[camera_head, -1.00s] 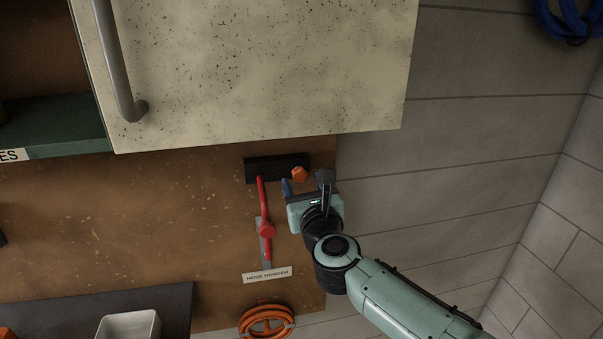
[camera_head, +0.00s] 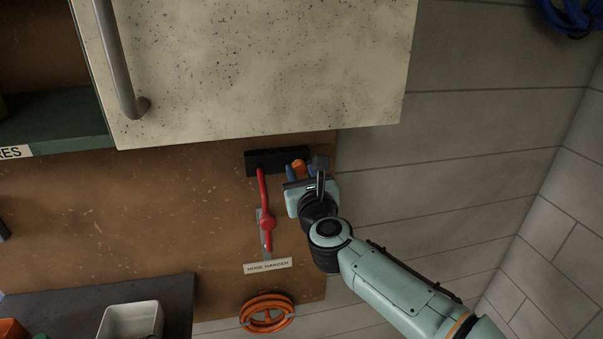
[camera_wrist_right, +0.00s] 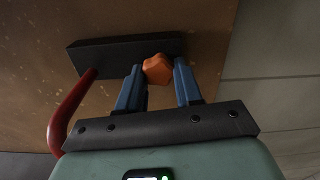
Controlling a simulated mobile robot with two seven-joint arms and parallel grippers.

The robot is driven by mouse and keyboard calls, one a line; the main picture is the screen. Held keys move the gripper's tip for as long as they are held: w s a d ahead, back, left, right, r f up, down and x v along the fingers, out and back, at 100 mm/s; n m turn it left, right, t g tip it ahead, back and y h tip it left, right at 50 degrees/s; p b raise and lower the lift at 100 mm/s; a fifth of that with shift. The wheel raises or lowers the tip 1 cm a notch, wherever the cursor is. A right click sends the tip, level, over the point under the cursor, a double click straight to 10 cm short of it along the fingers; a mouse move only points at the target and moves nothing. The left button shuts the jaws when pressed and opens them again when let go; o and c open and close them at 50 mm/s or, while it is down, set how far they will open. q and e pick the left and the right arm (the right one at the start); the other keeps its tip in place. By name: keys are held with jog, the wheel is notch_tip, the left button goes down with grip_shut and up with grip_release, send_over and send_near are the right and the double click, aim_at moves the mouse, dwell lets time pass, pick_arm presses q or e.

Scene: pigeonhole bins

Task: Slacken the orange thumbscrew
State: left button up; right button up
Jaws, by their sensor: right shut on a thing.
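The orange thumbscrew (camera_head: 298,166) sits at the right end of a black block (camera_head: 262,162) on the brown board. It is a lobed knob in the right wrist view (camera_wrist_right: 157,69), in front of the black block (camera_wrist_right: 110,55). My right gripper (camera_head: 301,171) reaches it from below. In the right wrist view its blue fingers (camera_wrist_right: 158,78) stand on either side of the knob and are shut on it. In the head view the gripper partly hides the knob. My left gripper is not in view.
A red lever (camera_head: 265,205) hangs from the black block, close left of my right gripper. A label (camera_head: 267,266) and a coiled orange hose (camera_head: 267,313) are below. A speckled cabinet door (camera_head: 250,65) with a handle is just above. Grey wall lies to the right.

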jog(key=n+p, duration=0.1)
jog(key=n, duration=0.4)
jog(key=shift+d+r+n, duration=0.1)
jog(key=shift+r+n, duration=0.05)
jog(key=shift+n, duration=0.25)
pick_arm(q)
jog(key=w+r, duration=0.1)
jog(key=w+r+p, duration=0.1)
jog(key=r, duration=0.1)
pick_arm(e)
jog(key=n, duration=0.6)
jog(key=shift+r, duration=0.1)
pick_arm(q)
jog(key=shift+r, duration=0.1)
pick_arm(e)
jog(key=o, duration=1)
jog(key=shift+o, duration=0.2)
